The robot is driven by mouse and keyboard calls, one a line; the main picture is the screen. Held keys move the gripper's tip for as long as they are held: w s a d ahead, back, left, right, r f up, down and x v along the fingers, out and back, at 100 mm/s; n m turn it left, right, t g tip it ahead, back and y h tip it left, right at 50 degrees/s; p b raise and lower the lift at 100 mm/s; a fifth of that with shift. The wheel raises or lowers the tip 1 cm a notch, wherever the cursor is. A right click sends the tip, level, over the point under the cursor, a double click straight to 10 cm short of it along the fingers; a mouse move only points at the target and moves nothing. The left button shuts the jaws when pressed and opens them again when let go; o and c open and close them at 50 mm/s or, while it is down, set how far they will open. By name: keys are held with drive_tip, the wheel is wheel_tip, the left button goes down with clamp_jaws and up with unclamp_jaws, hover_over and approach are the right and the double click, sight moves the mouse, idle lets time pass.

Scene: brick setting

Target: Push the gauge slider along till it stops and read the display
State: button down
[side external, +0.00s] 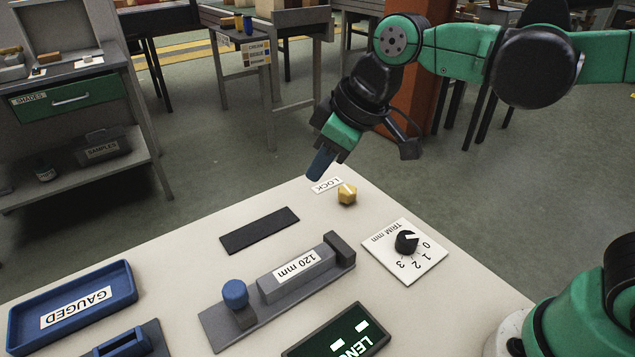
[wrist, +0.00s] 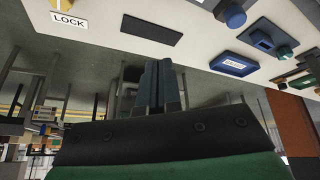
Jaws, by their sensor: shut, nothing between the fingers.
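The gauge is a grey rail (side external: 222,331) on the table with a blue slider knob (side external: 235,293) at its near left end. The knob also shows in the wrist view (wrist: 235,16). A grey block marked "120 mm" (side external: 290,283) lies between the knob and a dark end stop (side external: 341,247). The display (side external: 340,334) is cut off by the bottom edge; it shows "LEN" and two bright dashes. My gripper (side external: 318,170) is shut and empty, above the table's far edge and well apart from the slider. Its fingers show in the wrist view (wrist: 157,80).
A yellow LOCK knob (side external: 347,195) stands near the far edge, close to my gripper. A TRIM dial (side external: 406,242) points near 0. A dark pad (side external: 260,230), a blue GAUGED tray (side external: 125,292) and a blue holder (side external: 124,342) are left. Bare table separates them.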

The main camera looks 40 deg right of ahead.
drive_tip(key=w+a+n+g, duration=0.15)
drive_tip(key=a+n, duration=0.25)
drive_tip(key=a, duration=0.5)
drive_tip(key=n+g+y, duration=0.1)
drive_tip(key=n+g, duration=0.1)
drive_tip(key=n, duration=0.2)
hover_over(237, 300)
drive_tip(key=w+a, duration=0.2)
drive_tip(key=a, duration=0.1)
wheel_tip(237, 300, down, 3)
drive_tip(key=x, duration=1)
drive_tip(key=shift+w, duration=0.1)
drive_tip(key=d, duration=0.2)
drive_tip(key=shift+s+d+r, duration=0.2)
drive_tip(key=shift+s+d, duration=0.3)
drive_tip(key=shift+d, duration=0.55)
drive_tip(key=shift+d, duration=0.1)
